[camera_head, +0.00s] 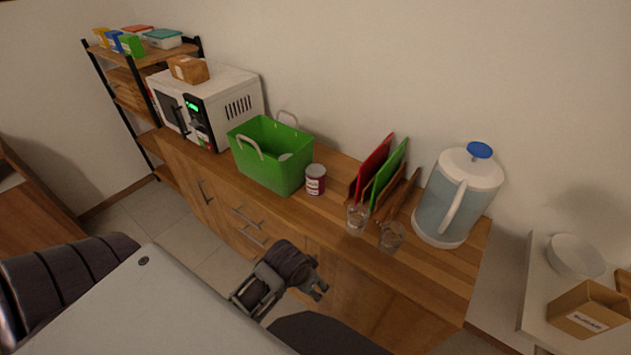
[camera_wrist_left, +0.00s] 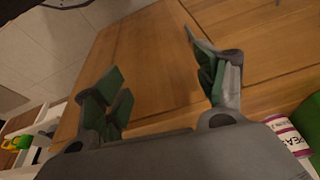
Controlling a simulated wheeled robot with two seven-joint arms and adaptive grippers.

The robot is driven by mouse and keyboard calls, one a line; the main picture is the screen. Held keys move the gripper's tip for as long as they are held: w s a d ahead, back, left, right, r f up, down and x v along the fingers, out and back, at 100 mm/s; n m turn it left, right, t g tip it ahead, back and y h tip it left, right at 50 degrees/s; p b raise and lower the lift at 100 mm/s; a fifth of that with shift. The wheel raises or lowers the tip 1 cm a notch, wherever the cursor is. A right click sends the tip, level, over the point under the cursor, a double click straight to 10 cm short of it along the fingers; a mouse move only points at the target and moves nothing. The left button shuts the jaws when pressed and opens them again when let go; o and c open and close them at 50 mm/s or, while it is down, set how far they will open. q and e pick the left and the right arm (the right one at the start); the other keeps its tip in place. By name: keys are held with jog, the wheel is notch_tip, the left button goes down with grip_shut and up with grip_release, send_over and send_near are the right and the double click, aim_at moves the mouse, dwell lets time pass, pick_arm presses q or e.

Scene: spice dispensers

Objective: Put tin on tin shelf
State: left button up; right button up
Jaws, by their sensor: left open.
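A red-and-white tin (camera_head: 316,180) stands upright on the wooden counter, just right of the green basket. Part of it shows at the right edge of the left wrist view (camera_wrist_left: 287,135), with letters on its label. My left gripper (camera_head: 318,278) is open and empty in front of the cabinet, nearer than the tin and apart from it. In the left wrist view its spread fingers (camera_wrist_left: 155,62) have bare wood between them. A rack of shelves (camera_head: 145,60) stands at the far left; I cannot tell whether it is the tin shelf. My right gripper is out of view.
The green basket (camera_head: 265,163) is left of the tin, with a white microwave (camera_head: 230,98) beyond. Red and green boards (camera_head: 388,172), two glasses (camera_head: 391,236) and a pitcher (camera_head: 457,200) stand to the right. A narrow counter strip before the tin is clear.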

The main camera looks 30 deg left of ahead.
aim_at(311, 177)
pick_arm(q)
jog(key=w+a+r+t+h, duration=0.1)
jog(key=w+t, duration=0.1)
jog(key=w, duration=0.2)
jog(key=w+a+r+t, duration=0.1)
jog(key=w+r+t, duration=0.1)
jog(key=w, duration=0.3)
jog(key=w+a+r+t+h, duration=0.1)
jog(key=w+t, duration=0.3)
jog(key=w, duration=0.1)
jog(key=shift+w+a+r+m+h, duration=0.1)
jog(key=shift+a+r+m+h, duration=0.1)
jog(key=shift+r+m+h, duration=0.1)
jog(key=w+a+t, duration=0.1)
jog(key=a, duration=0.1)
jog(key=a+r+n+t+y, duration=0.1)
jog(key=a, duration=0.1)
jog(key=w+a+t, duration=0.1)
jog(key=shift+w+a+r+n+t, duration=0.3)
jog(key=shift+a+r, duration=0.05)
jog(key=shift+a, duration=0.05)
jog(key=a+r+n+t+y, duration=0.1)
jog(key=a+y, duration=0.3)
jog(key=a, duration=0.4)
jog(key=shift+w+r+n+t, duration=0.3)
jog(key=shift+n+t, duration=0.2)
jog(key=shift+n, duration=0.2)
